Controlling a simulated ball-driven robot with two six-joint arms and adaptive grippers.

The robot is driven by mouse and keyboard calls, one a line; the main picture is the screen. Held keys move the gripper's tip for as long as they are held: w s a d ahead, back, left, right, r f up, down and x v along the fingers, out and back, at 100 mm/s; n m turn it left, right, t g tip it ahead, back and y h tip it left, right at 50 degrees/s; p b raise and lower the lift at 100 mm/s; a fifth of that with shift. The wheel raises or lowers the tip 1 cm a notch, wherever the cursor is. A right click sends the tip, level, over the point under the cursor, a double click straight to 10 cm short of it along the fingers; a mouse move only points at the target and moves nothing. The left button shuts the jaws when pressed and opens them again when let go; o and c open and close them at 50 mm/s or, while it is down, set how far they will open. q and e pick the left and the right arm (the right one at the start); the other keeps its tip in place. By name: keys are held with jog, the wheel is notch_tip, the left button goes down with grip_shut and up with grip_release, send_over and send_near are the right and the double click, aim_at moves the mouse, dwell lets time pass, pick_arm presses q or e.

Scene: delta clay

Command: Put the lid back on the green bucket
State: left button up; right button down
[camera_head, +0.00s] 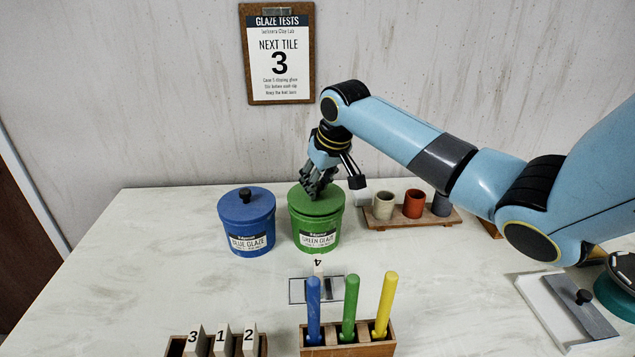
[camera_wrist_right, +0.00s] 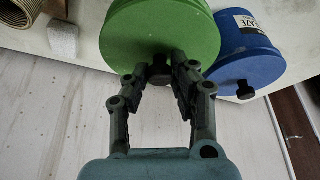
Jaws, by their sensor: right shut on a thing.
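The green bucket (camera_head: 302,230), labelled GREEN GLAZE, stands upright on the table in the head view. Its green lid (camera_head: 329,206) lies level over the bucket's mouth and looks flush, though I cannot tell if it is fully seated. My right gripper (camera_head: 315,193) reaches down onto the lid's middle. In the right wrist view the lid (camera_wrist_right: 155,28) shows with its dark knob (camera_wrist_right: 160,76) between my fingers, which are shut on it. In the head view the gripper hides the knob. My left gripper is in neither view.
The lidded blue bucket (camera_head: 240,215) stands close to the left. A board with several cups (camera_head: 412,205) is to the right. The table's left side is clear.

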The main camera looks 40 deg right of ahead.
jog(key=shift+p, duration=0.5)
dwell(0.5)
jog(key=c, duration=0.5)
grip_release()
jog(key=shift+c, duration=0.2)
notch_tip(320, 180, up, 5)
jog(key=p, duration=0.5)
jog(key=shift+p, duration=0.35)
jog(key=shift+r+p, duration=0.4)
jog(key=shift+r, duration=0.6)
